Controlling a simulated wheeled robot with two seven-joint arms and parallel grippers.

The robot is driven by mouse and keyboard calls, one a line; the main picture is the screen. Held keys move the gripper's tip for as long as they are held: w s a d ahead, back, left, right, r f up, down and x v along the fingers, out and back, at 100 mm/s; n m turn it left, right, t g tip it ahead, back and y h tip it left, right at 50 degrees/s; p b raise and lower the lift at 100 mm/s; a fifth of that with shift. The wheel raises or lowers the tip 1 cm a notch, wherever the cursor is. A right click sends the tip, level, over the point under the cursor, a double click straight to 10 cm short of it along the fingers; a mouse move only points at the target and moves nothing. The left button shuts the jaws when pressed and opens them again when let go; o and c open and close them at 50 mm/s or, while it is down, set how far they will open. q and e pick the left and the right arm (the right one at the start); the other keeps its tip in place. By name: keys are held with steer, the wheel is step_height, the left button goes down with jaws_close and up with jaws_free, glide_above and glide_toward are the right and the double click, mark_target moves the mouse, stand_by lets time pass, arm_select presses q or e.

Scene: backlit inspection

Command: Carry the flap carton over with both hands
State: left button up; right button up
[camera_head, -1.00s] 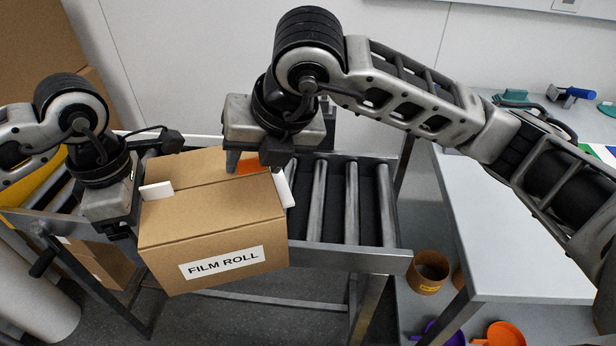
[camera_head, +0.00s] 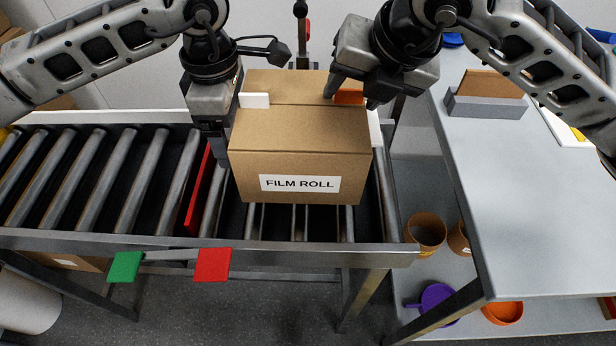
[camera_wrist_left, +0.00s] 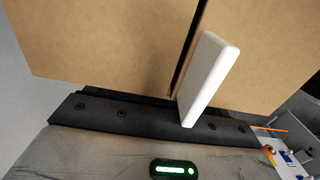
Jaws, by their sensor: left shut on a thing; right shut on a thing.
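The brown flap carton (camera_head: 300,150), labelled FILM ROLL, is upright over the right part of the roller conveyor. Whether its underside touches the rollers cannot be told. A white tab (camera_head: 254,100) shows at its left top edge, and another (camera_head: 375,130) at its right side. My left gripper (camera_head: 221,150) is shut on the carton at its left side. In the left wrist view the white tab (camera_wrist_left: 210,78) stands by the carton's seam (camera_wrist_left: 188,50). My right gripper (camera_head: 352,98) is shut on the carton at the right; an orange patch shows between its fingers, which partly hide the grip.
The conveyor (camera_head: 90,180) extends left with bare rollers and a red crosspiece (camera_head: 198,190). Green (camera_head: 125,267) and red (camera_head: 212,264) plates sit at its front. A grey table (camera_head: 520,190) stands right, with a brown panel in a grey holder (camera_head: 486,103). Brown pots (camera_head: 426,230) stand below.

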mark_target(361, 108)
arm_select(q)
steer(key=shift+s+a, duration=0.15)
steer(key=shift+a, duration=0.05)
arm_select(e)
steer(key=shift+w+d+r, duration=0.15)
steer(key=shift+d, duration=0.1)
arm_select(q)
steer(key=shift+f, duration=0.2)
step_height(361, 108, down, 5)
steer(key=b, duration=0.4)
steer(key=shift+r+b, duration=0.15)
steer(key=shift+b, duration=0.2)
arm_select(e)
step_height(361, 108, down, 5)
arm_select(q)
steer(key=o, duration=1.1)
steer(key=shift+r, duration=0.15)
arm_select(e)
steer(key=o, duration=1.2)
steer(key=shift+a+r, duration=0.1)
arm_select(q)
steer(key=shift+d, duration=0.1)
steer(key=shift+r, duration=0.15)
